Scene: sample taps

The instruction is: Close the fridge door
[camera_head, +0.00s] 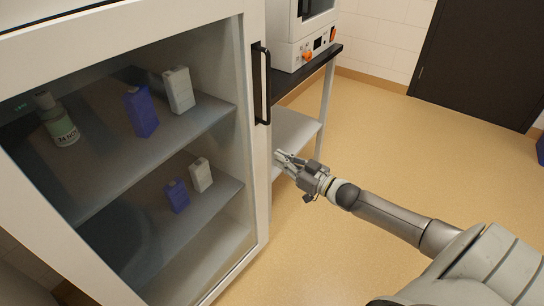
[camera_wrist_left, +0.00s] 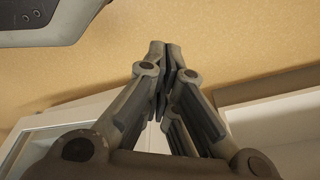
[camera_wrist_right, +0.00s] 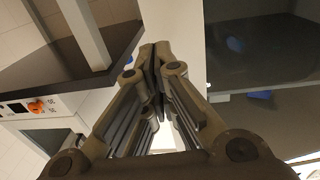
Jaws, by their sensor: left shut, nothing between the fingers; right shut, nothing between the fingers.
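The fridge (camera_head: 252,200) has a white frame and a glass door (camera_head: 105,150) with a black vertical handle (camera_head: 262,85) near its right edge. The door looks closed or almost closed; I cannot tell whether a small gap remains. My right gripper (camera_head: 279,156) is shut and empty, close to the door's right edge and below the handle. I cannot tell whether it touches. In the right wrist view its fingers (camera_wrist_right: 156,48) point along the white door edge (camera_wrist_right: 178,30). My left gripper (camera_wrist_left: 166,46) is shut and empty over the floor, outside the head view.
Blue and white bottles (camera_head: 142,110) and a labelled bottle (camera_head: 60,122) stand on the shelves behind the glass. A dark-topped bench (camera_head: 335,50) with an orange-knobbed device (camera_head: 300,50) stands beyond the fridge. A dark door (camera_head: 480,60) is at the back.

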